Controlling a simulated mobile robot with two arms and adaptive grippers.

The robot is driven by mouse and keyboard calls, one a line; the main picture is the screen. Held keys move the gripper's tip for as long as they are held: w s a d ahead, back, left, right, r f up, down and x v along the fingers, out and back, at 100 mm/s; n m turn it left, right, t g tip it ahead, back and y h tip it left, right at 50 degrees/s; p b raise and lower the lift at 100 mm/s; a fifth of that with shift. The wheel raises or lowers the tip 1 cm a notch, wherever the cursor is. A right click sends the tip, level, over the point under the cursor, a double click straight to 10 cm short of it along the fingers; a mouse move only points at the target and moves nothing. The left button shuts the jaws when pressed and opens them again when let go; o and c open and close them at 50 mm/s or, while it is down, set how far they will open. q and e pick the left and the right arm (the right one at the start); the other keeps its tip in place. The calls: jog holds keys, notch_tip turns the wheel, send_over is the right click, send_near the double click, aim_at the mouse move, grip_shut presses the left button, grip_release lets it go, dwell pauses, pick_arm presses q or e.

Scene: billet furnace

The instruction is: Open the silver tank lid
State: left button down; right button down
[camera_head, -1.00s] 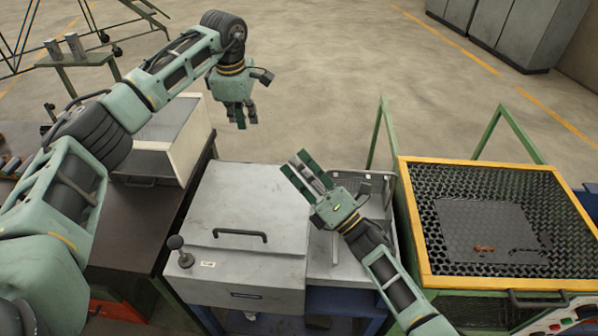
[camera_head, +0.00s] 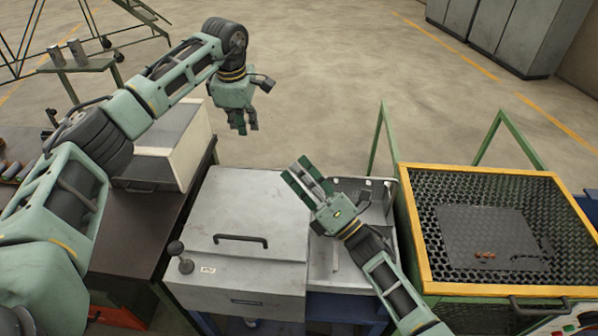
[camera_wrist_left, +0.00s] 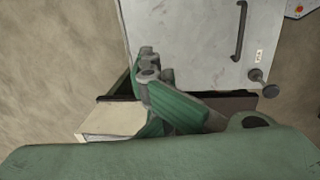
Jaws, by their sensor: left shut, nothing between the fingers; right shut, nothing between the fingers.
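The silver tank lid (camera_head: 240,215) is flat and closed on the tank in the middle of the head view. Its dark bar handle (camera_head: 241,239) is on top, and a dark knob (camera_head: 177,250) stands at the front left corner. The left wrist view also shows the lid (camera_wrist_left: 190,45), its handle (camera_wrist_left: 240,30) and the knob (camera_wrist_left: 262,82). My left gripper (camera_head: 243,126) is shut and empty, above and behind the lid, apart from it. My right gripper (camera_head: 299,173) is shut and empty, over the lid's right edge, beside the open tray.
An open metal tray (camera_head: 340,262) adjoins the tank on the right. A yellow-framed mesh basket (camera_head: 430,265) stands further right. A pale box (camera_head: 185,145) sits on the dark bench (camera_head: 150,235) at left. Floor behind the tank is clear.

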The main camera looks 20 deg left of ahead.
dwell(0.7)
pick_arm(q)
jog(key=c, duration=1.9)
grip_release()
jog(key=shift+o, duration=0.2)
jog(key=shift+r, duration=0.1)
